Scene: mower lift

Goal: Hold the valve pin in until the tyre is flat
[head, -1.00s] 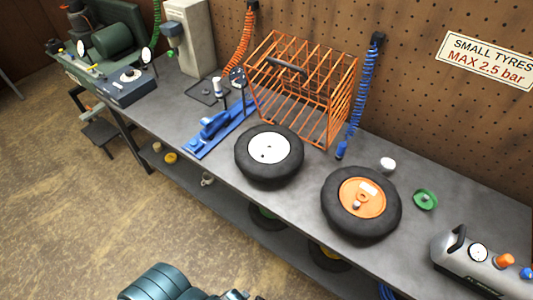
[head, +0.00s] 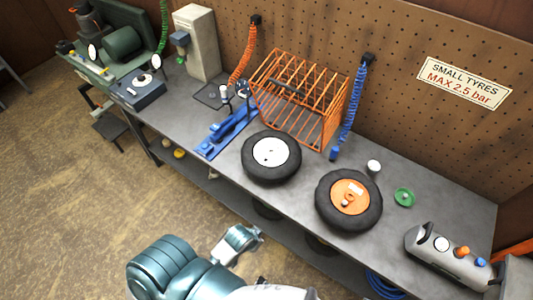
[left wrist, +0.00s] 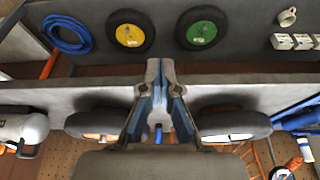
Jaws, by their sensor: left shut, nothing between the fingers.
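A black tyre with a white hub (head: 258,170) and a black tyre with an orange hub (head: 328,210) lie flat on the grey bench. The orange hub carries a small fitting (head: 347,202); no valve pin can be made out. My left gripper (head: 244,237) is below the bench's front edge in the head view, shut and empty, apart from both tyres. In the left wrist view its fingertips (left wrist: 161,68) are together. The orange-hub tyre (left wrist: 100,119) and white-hub tyre (left wrist: 232,122) show beyond the bench edge there. My right gripper is not in view.
A grey gauge unit (head: 445,258) stands at right. Yellow (left wrist: 129,35) and green (left wrist: 201,32) wheels lie on the lower shelf.

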